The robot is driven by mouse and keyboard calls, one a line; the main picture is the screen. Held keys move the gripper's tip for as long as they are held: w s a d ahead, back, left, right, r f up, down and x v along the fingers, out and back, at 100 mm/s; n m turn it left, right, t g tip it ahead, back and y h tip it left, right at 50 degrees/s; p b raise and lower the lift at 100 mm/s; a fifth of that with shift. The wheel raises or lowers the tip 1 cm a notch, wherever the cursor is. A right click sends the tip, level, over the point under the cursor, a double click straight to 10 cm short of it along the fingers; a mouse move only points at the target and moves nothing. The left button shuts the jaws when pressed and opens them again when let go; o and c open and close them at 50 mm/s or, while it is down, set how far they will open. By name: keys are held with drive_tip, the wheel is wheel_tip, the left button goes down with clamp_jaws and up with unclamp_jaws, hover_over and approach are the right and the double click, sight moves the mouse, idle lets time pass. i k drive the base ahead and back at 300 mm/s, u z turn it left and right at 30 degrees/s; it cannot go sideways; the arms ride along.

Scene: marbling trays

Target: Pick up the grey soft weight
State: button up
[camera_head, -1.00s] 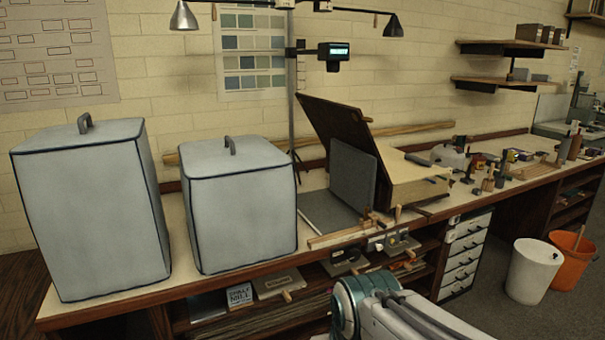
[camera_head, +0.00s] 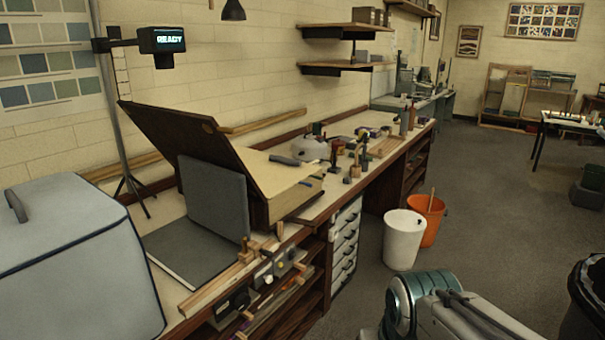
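I cannot make out the grey soft weight for certain in the head view. Small dark and grey items, such as a grey-handled tool (camera_head: 285,160), lie at the middle of the long bench, too small to tell apart. My gripper is not in view. Only part of my arm shows at the bottom right, over the floor and apart from the bench.
The long bench (camera_head: 172,212) runs along the wall. On it stand a grey padded cover (camera_head: 75,262), a grey hinged folder (camera_head: 217,198) and a tilted wooden board (camera_head: 175,135). A white bin (camera_head: 404,240) and an orange bucket (camera_head: 428,218) stand beside it. Open floor lies to the right.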

sight(274, 158)
drive_tip(key=z, duration=0.75)
drive_tip(key=i, duration=2.9)
drive_tip(key=u, duration=1.15)
drive_tip(key=i, duration=0.7)
drive_tip(key=u, duration=1.1)
drive_tip(key=i, duration=0.25)
drive_tip(key=u, duration=0.25)
